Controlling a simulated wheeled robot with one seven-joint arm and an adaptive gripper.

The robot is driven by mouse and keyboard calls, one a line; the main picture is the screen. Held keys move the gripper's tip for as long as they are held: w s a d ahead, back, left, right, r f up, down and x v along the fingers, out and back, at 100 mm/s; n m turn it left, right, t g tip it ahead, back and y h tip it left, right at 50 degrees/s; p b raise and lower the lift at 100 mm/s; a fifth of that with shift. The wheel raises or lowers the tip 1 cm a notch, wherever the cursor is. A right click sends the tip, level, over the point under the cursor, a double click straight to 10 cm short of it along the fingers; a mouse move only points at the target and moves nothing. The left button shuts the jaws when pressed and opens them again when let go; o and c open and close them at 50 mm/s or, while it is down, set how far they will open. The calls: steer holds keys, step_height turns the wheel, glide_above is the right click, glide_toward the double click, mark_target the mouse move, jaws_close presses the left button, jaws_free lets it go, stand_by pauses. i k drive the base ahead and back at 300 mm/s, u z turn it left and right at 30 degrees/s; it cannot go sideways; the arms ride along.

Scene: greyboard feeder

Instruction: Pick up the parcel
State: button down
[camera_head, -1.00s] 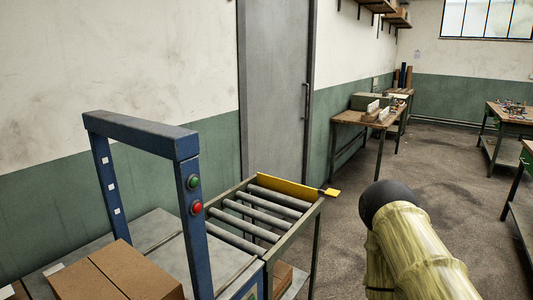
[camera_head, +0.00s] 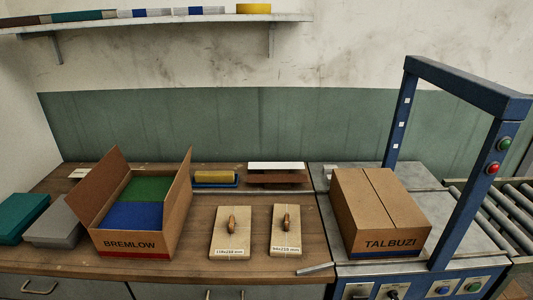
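A closed brown cardboard parcel (camera_head: 383,212) marked TALBUZI stands upright on the grey metal bed of the machine, left of the blue frame. An open box (camera_head: 140,222) marked BREMLOW stands on the wooden bench to the left, flaps up, with green and blue contents inside. My gripper does not show in the head view, so its state and its place relative to the parcel are hidden.
The blue frame (camera_head: 455,90) with green and red buttons rises right of the parcel. The roller conveyor (camera_head: 497,215) lies beyond it. Two boards with handles (camera_head: 230,233) (camera_head: 286,231) lie between the boxes. A shelf (camera_head: 160,22) hangs above.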

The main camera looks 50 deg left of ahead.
mark_target(285, 237)
steer(key=u, duration=2.8)
steer(key=k, duration=0.75)
steer(key=z, duration=0.95)
steer(key=i, duration=1)
steer(key=u, duration=0.2)
steer(key=k, duration=0.3)
steer(key=u, duration=0.2)
